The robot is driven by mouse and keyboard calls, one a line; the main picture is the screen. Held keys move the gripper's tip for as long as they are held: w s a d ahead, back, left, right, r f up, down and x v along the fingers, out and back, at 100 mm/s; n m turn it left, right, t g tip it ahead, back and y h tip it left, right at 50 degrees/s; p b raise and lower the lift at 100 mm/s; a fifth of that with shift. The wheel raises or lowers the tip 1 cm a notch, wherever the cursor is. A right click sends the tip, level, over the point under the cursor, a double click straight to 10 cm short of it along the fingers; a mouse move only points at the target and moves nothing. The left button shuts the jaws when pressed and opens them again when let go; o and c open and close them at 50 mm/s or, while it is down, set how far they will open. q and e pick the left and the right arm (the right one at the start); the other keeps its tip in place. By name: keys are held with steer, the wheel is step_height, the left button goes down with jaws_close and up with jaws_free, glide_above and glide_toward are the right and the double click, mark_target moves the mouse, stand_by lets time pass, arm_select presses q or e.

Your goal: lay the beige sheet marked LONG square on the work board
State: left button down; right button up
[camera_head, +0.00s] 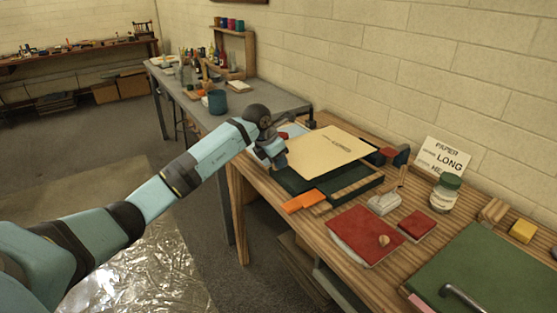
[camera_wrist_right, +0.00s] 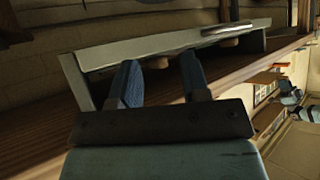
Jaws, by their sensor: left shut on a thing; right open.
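The beige sheet (camera_head: 318,155) is at the far part of the wooden bench, over a dark green box-like holder (camera_head: 352,188). Its printed marking is too small to read. My left gripper (camera_head: 279,159) is at the sheet's left edge and shut on it; its fingertips are partly hidden. A large green board (camera_head: 475,265) lies at the near right of the bench, cut off by the frame, with a metal handle-like bar (camera_head: 466,298) on it. My right gripper (camera_wrist_right: 162,80) is open, with nothing between its fingers in the right wrist view.
A sign (camera_head: 442,160) reading PAPER and LONG leans on the wall behind a green-lidded jar (camera_head: 445,192). A grey table (camera_head: 262,96) stands beyond.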

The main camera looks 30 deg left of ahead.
arm_select(q)
step_height(320, 180, down, 2)
steer(key=shift+f+b, duration=0.1)
steer(key=shift+b, duration=0.4)
steer(key=shift+f+b, duration=0.6)
steer(key=shift+f, duration=0.45)
steer(key=shift+f+b, duration=0.65)
steer(key=shift+f, duration=0.55)
steer(key=shift+f+b, duration=0.45)
steer(key=shift+f, duration=0.5)
arm_select(e)
steer(key=shift+w+a+f, duration=0.1)
steer(key=shift+a+f, duration=0.15)
steer(key=shift+f, duration=0.9)
arm_select(q)
steer(key=shift+c, duration=2.1)
jaws_free()
